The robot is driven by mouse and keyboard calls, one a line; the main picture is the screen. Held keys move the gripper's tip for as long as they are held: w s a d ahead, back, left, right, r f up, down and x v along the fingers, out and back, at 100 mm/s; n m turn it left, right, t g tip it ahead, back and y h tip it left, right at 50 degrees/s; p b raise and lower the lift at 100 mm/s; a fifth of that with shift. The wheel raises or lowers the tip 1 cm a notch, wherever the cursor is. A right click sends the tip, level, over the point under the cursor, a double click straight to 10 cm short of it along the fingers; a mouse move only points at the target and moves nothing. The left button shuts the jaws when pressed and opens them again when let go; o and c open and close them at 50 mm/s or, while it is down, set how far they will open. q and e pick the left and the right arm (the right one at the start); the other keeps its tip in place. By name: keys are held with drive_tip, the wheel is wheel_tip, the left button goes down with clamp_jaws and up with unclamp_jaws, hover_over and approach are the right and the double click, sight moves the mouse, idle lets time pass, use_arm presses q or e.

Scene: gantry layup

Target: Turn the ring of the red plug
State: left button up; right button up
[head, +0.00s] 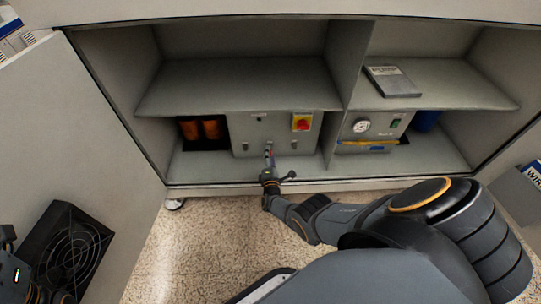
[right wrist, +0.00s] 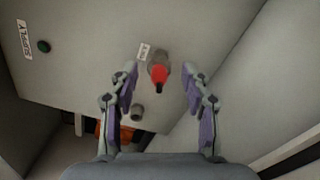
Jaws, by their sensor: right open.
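The red plug (right wrist: 159,74) sits at a grey round collar (right wrist: 156,57) on the light grey panel in the right wrist view. A small white label is beside it. My right gripper (right wrist: 161,72) is open, with one finger on each side of the plug and a visible gap to each. In the head view my right gripper (head: 269,160) is in front of the grey control box (head: 248,136) on the cabinet's lower shelf; it hides the plug there. Part of my left arm shows at the lower left corner; its jaws are not clear.
A second grey socket (right wrist: 137,113) is near the plug. The control box has a red and yellow switch (head: 302,122). A gauge unit (head: 362,127) stands to its right, and orange items (head: 203,130) to its left. A shelf (head: 240,88) is above. The open cabinet door (head: 95,110) is at left.

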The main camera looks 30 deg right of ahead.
drive_tip(key=v, duration=1.1)
drive_tip(key=shift+s+a, duration=0.15)
drive_tip(key=shift+s, duration=0.2)
